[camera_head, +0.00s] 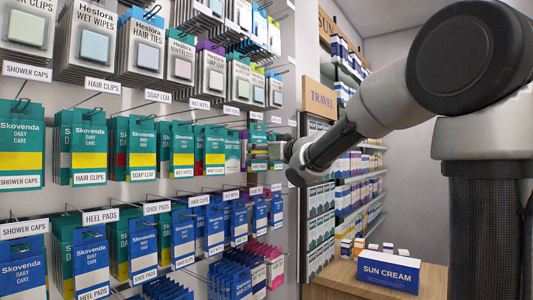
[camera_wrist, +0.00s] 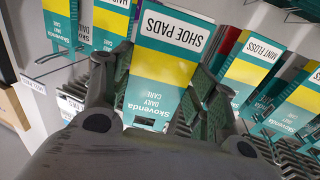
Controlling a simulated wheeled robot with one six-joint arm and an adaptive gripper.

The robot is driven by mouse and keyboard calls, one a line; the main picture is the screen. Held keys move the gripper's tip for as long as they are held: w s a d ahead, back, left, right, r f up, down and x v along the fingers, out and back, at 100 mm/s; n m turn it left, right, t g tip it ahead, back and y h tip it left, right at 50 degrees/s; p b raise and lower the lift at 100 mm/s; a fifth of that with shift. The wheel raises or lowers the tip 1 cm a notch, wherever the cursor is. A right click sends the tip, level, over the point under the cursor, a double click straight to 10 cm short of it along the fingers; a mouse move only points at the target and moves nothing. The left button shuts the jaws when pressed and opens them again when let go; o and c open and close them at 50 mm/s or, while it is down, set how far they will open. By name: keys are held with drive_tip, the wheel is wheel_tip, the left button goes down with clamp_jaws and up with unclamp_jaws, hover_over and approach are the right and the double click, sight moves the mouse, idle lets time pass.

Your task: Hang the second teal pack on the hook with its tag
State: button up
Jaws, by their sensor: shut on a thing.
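A teal, white and yellow pack marked SHOE PADS (camera_wrist: 165,62) fills the middle of the wrist view, upside down there. My gripper (camera_wrist: 163,92) is shut on it, one finger at each side edge. In the head view my gripper (camera_head: 277,150) is at the far end of the teal row, beside a teal pack (camera_head: 258,138) close to the wall. I cannot tell there whether this pack is free of a hook. The hook and its tag beyond my gripper are too small to read.
Teal packs marked MINT FLOSS (camera_wrist: 255,62) hang close beside the held pack. A wire hook with a white tag (camera_wrist: 33,86) sticks out opposite. Blue packs (camera_head: 143,245) hang below the teal row. A SUN CREAM box (camera_head: 388,272) stands on the counter at lower right.

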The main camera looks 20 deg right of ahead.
drive_tip(key=shift+w+a+f, duration=0.1)
drive_tip(key=shift+w+a, duration=0.7)
drive_tip(key=shift+w, duration=0.3)
drive_tip(key=shift+w+a+f, duration=0.1)
drive_tip(key=shift+w+a, duration=0.7)
drive_tip(key=shift+w, duration=0.25)
drive_tip(key=shift+w+a+f, duration=0.1)
drive_tip(key=shift+w+a, duration=0.7)
drive_tip(key=shift+w, duration=0.3)
drive_tip(key=o, duration=1.1)
drive_tip(key=shift+c, duration=0.2)
